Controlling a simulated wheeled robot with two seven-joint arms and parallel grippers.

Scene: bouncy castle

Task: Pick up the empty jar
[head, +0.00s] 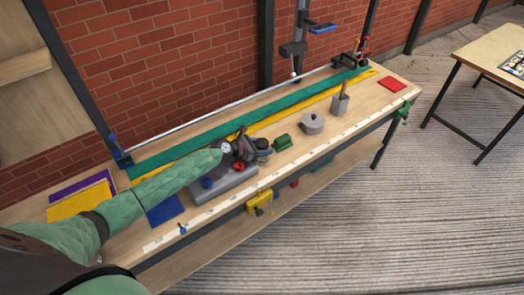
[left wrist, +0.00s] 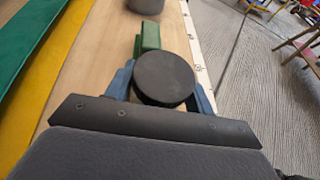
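In the left wrist view a round dark lid (left wrist: 164,78) sits between the two blue fingers of my left gripper (left wrist: 162,90). It looks like the jar's lid seen from above, and it hides most of the body below. The fingers stand on either side, spread about as wide as the lid, and I see no clear grip. In the head view my left gripper (head: 256,150) is down at the bench among small objects, by the jar (head: 264,155), which is partly covered. Whether the jar is empty cannot be seen. My right gripper is not in view.
A green block (head: 282,142) lies just beyond the jar on the wooden bench (head: 370,108). A grey round object (head: 312,123) and a grey upright holder (head: 340,104) stand farther right. A grey metal block (head: 225,183) lies beneath my arm. A red square (head: 391,84) lies near the far end.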

